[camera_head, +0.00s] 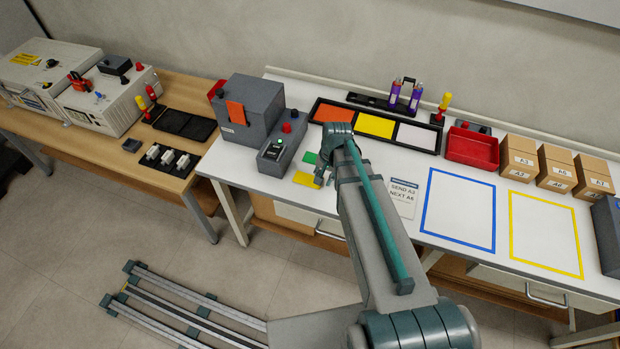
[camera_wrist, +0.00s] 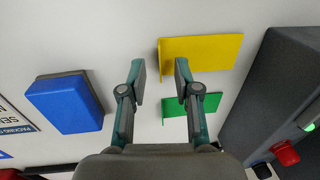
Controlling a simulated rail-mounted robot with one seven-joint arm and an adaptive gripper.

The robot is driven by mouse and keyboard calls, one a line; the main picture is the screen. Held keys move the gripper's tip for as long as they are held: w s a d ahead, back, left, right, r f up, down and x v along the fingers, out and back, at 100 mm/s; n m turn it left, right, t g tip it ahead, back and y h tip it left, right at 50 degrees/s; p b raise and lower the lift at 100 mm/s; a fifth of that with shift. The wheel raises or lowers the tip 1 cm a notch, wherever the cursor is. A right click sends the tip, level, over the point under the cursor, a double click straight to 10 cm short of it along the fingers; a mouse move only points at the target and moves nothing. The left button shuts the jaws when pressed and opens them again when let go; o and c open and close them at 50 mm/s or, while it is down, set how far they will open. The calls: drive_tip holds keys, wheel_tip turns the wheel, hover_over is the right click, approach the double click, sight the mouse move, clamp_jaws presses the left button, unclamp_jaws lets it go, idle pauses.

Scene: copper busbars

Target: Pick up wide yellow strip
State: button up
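A wide yellow strip (camera_wrist: 205,50) lies on the white table, with a narrow lip along its left end in the wrist view. It shows in the head view as a yellow patch (camera_head: 305,180) beside the grey machine. A green strip (camera_wrist: 205,104) lies alongside it, also visible in the head view (camera_head: 310,157). My gripper (camera_wrist: 160,76) is open, with nothing between its fingers. Its right finger overlaps the yellow strip's lower left part in the wrist view; contact cannot be told. In the head view my arm hides most of the gripper.
A blue block (camera_wrist: 65,102) lies left of my fingers in the wrist view. The grey machine (camera_head: 255,108) borders the strips. Behind my arm stands a black tray (camera_head: 400,146) with orange, yellow and white panels. A red bin (camera_head: 472,149) and cardboard boxes (camera_head: 556,168) stand right.

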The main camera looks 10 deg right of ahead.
drive_tip(key=shift+a+f, duration=0.1)
drive_tip(key=shift+f, duration=0.75)
drive_tip(key=shift+c, duration=0.4)
clamp_jaws()
drive_tip(key=shift+r, duration=0.1)
